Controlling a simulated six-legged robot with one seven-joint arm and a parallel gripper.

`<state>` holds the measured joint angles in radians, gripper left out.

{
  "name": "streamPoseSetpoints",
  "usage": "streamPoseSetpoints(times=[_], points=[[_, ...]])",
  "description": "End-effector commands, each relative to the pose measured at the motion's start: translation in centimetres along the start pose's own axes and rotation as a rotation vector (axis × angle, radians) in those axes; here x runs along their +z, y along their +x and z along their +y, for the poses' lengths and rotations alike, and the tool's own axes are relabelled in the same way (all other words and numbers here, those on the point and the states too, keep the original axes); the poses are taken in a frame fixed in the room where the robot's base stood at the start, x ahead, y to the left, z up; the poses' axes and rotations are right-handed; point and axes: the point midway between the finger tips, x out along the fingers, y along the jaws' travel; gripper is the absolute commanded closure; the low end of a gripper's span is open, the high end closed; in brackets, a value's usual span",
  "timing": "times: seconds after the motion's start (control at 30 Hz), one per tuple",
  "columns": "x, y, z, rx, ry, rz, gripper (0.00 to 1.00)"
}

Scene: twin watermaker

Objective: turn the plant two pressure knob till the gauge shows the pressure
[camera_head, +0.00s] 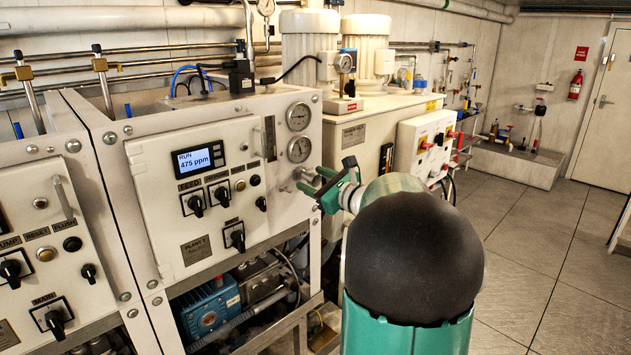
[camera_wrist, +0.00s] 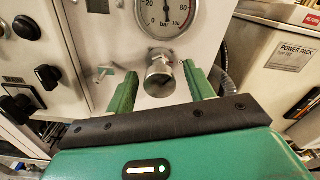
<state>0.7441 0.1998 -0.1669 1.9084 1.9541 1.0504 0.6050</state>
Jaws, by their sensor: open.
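The plant two panel (camera_head: 230,165) carries two round gauges on its right side, an upper one (camera_head: 299,117) and a lower one (camera_head: 299,150). In the wrist view a gauge (camera_wrist: 165,14) marked in bar is cut off at the top, so I cannot read its needle. A round silver pressure knob (camera_wrist: 160,77) sits just below it. My gripper (camera_wrist: 160,85) is open, with one green finger on each side of the knob and gaps between. In the head view my gripper (camera_head: 335,183) is at the panel's right edge and partly hides the knob area.
A small valve handle (camera_wrist: 105,71) sticks out left of my left finger. The panel display (camera_head: 199,160) reads RUN 475 ppm, above several black switches. The power pack cabinet (camera_head: 375,115) stands close on the right. Open floor (camera_head: 540,230) lies farther right.

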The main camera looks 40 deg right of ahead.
Motion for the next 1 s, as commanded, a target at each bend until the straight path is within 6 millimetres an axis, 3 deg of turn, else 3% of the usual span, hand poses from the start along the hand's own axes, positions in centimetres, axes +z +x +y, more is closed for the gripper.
streamPoseSetpoints(times=[0.13, 0.27, 0.73, 1.0], points=[[0.0, -0.5, -0.1, -0.001, -0.001, 0.000, 0.47], [0.1, -2.2, -0.1, -0.004, -0.001, 0.000, 0.47], [0.0, -11.9, 0.0, -0.002, 0.000, 0.000, 0.47], [0.0, -13.8, 0.0, 0.000, 0.000, 0.000, 0.47]])
